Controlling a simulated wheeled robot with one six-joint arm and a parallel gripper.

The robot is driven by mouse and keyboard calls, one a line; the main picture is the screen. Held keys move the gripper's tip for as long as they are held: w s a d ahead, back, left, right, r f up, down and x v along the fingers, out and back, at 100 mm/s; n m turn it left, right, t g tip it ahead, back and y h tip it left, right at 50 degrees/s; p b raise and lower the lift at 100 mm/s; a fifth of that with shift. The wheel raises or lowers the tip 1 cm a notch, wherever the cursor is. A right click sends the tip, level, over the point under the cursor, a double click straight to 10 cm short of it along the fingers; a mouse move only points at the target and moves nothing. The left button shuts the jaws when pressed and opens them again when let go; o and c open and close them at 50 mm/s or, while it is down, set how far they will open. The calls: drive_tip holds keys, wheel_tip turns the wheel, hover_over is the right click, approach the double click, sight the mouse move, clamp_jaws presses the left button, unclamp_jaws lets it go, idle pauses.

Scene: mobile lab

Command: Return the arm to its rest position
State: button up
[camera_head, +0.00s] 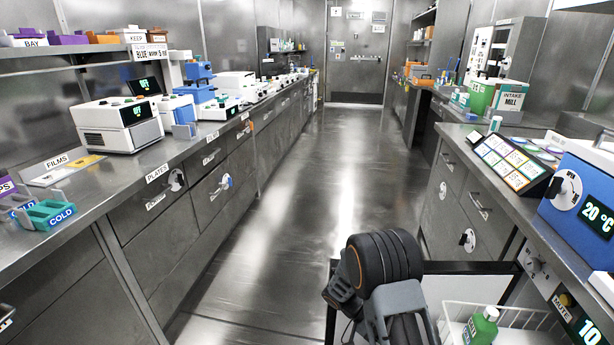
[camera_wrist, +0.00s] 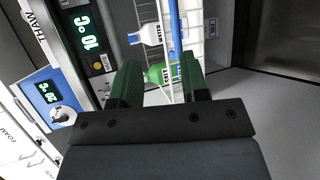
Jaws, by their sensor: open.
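My gripper (camera_wrist: 161,88) shows in the wrist view with its two dark green fingers spread apart and nothing between them. Behind the fingers are a green bottle (camera_wrist: 160,73) and a white bottle (camera_wrist: 148,35) in a white wire basket (camera_wrist: 195,38). In the head view my arm (camera_head: 385,270) is folded low at the bottom centre, and my gripper is not visible there. The green bottle (camera_head: 482,326) stands in the basket at the lower right.
A left bench (camera_head: 120,190) carries several instruments. On the right bench are a blue device (camera_head: 580,205) reading 20 °C and a slanted panel (camera_head: 508,165). The aisle floor (camera_head: 310,190) is clear up to the far door (camera_head: 356,55).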

drive_tip(key=s+a+r+n+t+y+p, duration=0.2)
drive_tip(key=r+p, duration=0.6)
drive_tip(key=r, duration=0.7)
drive_tip(key=s+a+r+n+t+y+p, duration=0.2)
drive_tip(key=r+t+y+p, duration=0.3)
drive_tip(key=r+p, duration=0.4)
drive_tip(key=s+a+r+n+t+y+p, duration=0.2)
drive_tip(key=r+p, duration=0.7)
drive_tip(key=r, duration=1.3)
drive_tip(key=a+t+y, duration=0.2)
drive_tip(key=t, duration=0.1)
drive_tip(key=shift+s+r+t, duration=0.3)
drive_tip(key=shift+s+r, duration=0.05)
drive_tip(key=shift+s, duration=0.05)
drive_tip(key=shift+s, duration=0.1)
